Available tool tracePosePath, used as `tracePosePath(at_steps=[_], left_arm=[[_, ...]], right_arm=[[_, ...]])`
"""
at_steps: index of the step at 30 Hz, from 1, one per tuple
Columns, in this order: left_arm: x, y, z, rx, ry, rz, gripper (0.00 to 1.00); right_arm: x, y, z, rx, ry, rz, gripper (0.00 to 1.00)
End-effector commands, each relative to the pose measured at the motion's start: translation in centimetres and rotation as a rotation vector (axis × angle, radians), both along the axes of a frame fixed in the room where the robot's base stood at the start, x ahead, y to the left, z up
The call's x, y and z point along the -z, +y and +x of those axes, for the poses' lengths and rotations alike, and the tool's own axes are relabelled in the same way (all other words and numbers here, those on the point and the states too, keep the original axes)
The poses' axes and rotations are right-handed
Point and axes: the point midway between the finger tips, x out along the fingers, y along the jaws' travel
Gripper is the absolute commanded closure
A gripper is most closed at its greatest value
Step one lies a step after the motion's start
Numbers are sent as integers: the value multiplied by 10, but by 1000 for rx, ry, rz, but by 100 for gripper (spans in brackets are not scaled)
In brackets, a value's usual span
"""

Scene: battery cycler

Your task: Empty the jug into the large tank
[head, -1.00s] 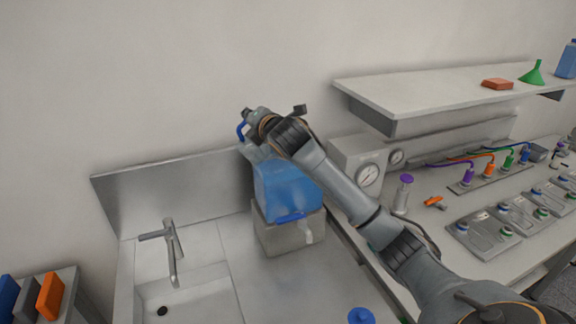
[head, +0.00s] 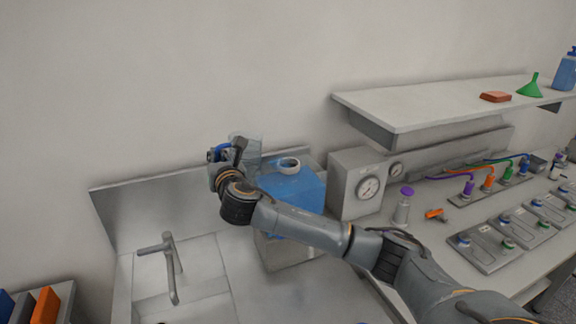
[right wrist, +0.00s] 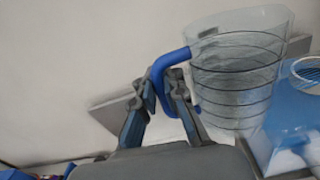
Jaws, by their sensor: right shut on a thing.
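The jug (head: 247,150) is clear with dark ring lines and a blue handle (right wrist: 171,62). My right gripper (head: 222,158) is shut on the handle; the jug's body (right wrist: 237,75) is on the right in the right wrist view. The jug looks roughly upright, with no liquid clearly visible in it. The large tank (head: 300,188) is a translucent blue box with a round white-rimmed opening (head: 288,165). The jug is at the left of this opening, apart from it. The tank also shows in the right wrist view (right wrist: 285,130). My left gripper is out of view.
The tank stands on a grey block (head: 285,254) on the steel sink counter. A faucet (head: 170,262) stands at the left. A gauge box (head: 355,185) is close on the tank's right, and a shelf (head: 430,100) overhangs the bench beyond.

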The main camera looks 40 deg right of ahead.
Motion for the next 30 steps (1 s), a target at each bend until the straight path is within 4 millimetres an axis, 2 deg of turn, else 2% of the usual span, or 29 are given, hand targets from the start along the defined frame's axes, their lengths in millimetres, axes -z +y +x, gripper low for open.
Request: tracePosePath(at_steps=[6,9,21,30], left_arm=[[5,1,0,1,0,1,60],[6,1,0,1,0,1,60],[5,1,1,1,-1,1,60],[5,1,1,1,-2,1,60]], right_arm=[[16,7,0,-1,1,-93,100],[17,8,0,-1,-1,-113,100],[-33,9,0,-2,-3,-118,100],[-39,9,0,-1,0,-118,100]])
